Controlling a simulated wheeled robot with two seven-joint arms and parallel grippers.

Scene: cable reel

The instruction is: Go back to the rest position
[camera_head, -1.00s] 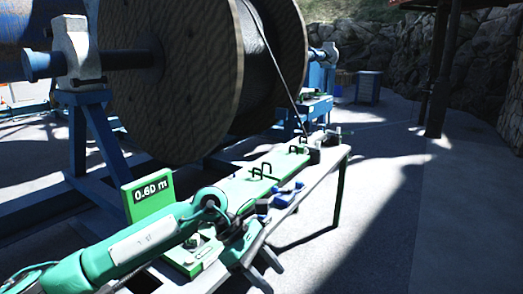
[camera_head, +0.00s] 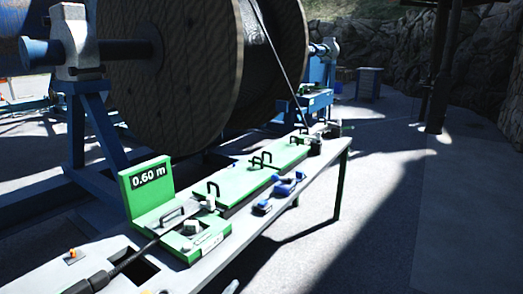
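Neither of my grippers can be made out in the head view now. The big wooden cable reel (camera_head: 172,85) hangs on its shaft at the upper left, with dark cable wound between its flanges. A strand of cable (camera_head: 276,65) runs down from it to the far end of the bench. The long bench (camera_head: 235,248) carries green guide plates (camera_head: 243,182) with black handles. A green sign (camera_head: 149,187) reading 0.60 m stands upright at its left. A dark cable piece (camera_head: 120,266) lies on the near end of the bench.
A blue stand (camera_head: 92,135) holds the reel shaft at the left. Blue-handled tools (camera_head: 287,186) lie on the bench's right edge. A small grey edge (camera_head: 231,287) at the bottom is too cut off to identify. The paved floor (camera_head: 400,235) at right is clear.

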